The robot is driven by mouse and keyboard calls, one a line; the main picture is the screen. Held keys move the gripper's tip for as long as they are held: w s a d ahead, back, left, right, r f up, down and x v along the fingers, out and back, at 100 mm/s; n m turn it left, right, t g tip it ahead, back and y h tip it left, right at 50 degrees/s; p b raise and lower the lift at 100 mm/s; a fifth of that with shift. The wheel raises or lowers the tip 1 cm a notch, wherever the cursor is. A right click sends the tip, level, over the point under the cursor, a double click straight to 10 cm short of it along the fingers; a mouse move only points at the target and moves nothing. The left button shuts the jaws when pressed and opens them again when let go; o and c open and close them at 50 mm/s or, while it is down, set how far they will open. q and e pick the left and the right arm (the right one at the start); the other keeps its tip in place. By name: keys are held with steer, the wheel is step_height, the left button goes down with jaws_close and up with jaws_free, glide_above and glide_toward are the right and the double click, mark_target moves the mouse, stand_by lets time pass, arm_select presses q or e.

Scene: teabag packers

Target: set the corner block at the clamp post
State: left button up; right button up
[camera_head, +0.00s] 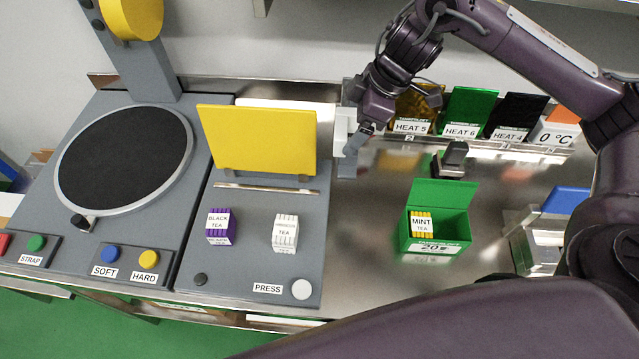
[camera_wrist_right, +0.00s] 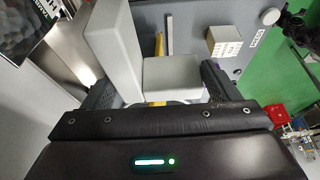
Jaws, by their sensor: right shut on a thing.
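My right gripper (camera_head: 362,134) is at the right edge of the grey press station, pointing down. It is shut on a pale grey corner block (camera_head: 342,128). In the right wrist view the block (camera_wrist_right: 172,78) is L-shaped, with a tall arm and a lower square part between the fingers. A grey upright (camera_head: 347,165) shows just below the block; I cannot tell for sure that it is the clamp post, nor whether the block touches it. My left gripper is not in view.
A yellow plate (camera_head: 258,140) stands left of my gripper. Black tea (camera_head: 220,227) and white tea (camera_head: 286,232) boxes sit on the press station. A green box (camera_head: 434,240) with mint tea and a dark clamp-like fixture (camera_head: 454,160) stand to the right. Bare metal counter lies between.

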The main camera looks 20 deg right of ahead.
steer(key=f+b, duration=0.2)
steer(key=f, duration=0.5)
steer(key=f+b, duration=0.2)
steer(key=f, duration=0.6)
steer(key=shift+s+d, duration=0.15)
steer(key=shift+d, duration=0.05)
step_height(320, 180, down, 4)
steer(key=shift+f, duration=0.45)
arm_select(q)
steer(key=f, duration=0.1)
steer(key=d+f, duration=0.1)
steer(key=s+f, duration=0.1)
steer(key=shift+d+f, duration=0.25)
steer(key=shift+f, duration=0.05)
arm_select(e)
steer(key=shift+f, duration=0.15)
steer(key=o, duration=1)
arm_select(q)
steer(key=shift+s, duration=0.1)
arm_select(e)
steer(key=shift+o, duration=0.2)
